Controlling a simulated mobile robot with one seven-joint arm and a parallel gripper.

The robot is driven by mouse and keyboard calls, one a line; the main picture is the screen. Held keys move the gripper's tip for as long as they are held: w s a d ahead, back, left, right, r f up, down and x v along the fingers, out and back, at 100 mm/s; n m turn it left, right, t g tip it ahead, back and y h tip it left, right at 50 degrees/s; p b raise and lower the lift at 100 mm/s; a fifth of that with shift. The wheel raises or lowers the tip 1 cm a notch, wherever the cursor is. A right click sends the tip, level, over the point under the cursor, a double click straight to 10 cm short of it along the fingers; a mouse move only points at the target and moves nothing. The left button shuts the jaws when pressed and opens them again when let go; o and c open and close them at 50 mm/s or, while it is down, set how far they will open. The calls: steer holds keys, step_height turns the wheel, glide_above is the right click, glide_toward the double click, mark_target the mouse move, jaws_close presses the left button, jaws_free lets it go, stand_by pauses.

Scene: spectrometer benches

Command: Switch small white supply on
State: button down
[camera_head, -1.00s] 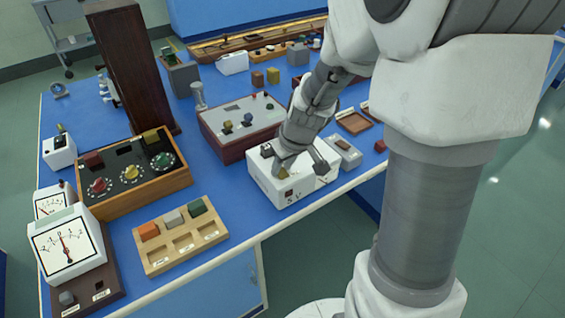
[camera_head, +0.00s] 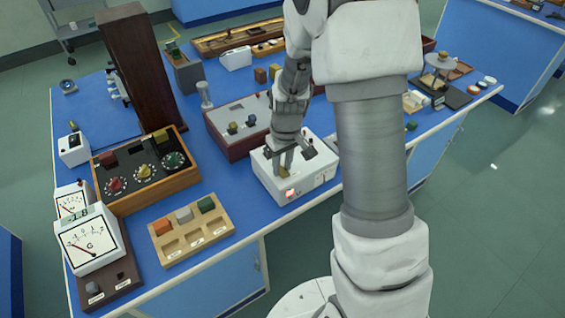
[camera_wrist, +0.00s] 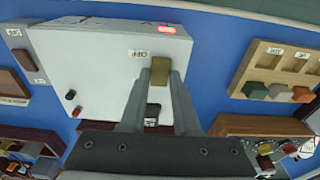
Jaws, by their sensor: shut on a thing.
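The small white supply (camera_head: 318,180) is a white box at the front edge of the blue bench. It also fills the upper middle of the wrist view (camera_wrist: 90,60). Its red lamp (camera_head: 291,192) is lit and also glows at the top of the wrist view (camera_wrist: 166,29). A brass-coloured switch lever (camera_wrist: 161,68) stands on its top beside an "OFF"-like label (camera_wrist: 139,54). My gripper (camera_head: 285,169) points down onto the box. In the wrist view my gripper (camera_wrist: 160,80) is shut on the lever, with a finger at each side.
A wooden control box with dials (camera_head: 192,182), a wooden block tray (camera_head: 160,230) and a meter marked G (camera_head: 100,252) stand to the left. A maroon-sided grey box (camera_head: 225,120) is behind the supply. Blue bench shows between them.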

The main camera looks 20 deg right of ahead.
mark_target(286, 174)
steer(key=c, duration=0.6)
jaws_free()
steer(key=shift+c, duration=0.2)
steer(key=shift+r, duration=0.1)
step_height(286, 174, up, 17)
steer(key=s+p, duration=0.1)
steer(key=shift+s+d, duration=0.25)
steer(key=shift+s, duration=0.05)
steer(key=shift+r, duration=0.1)
steer(key=s+r+m+t, duration=0.1)
steer(key=s+r, duration=0.3)
steer(key=s, duration=0.5)
steer(key=s+r+m+t, duration=0.2)
steer(key=s+r, duration=0.3)
steer(key=s, duration=0.4)
steer(key=shift+s+a+m+t, duration=0.25)
steer(key=shift+a+m+t, duration=0.1)
steer(key=shift+t, duration=0.35)
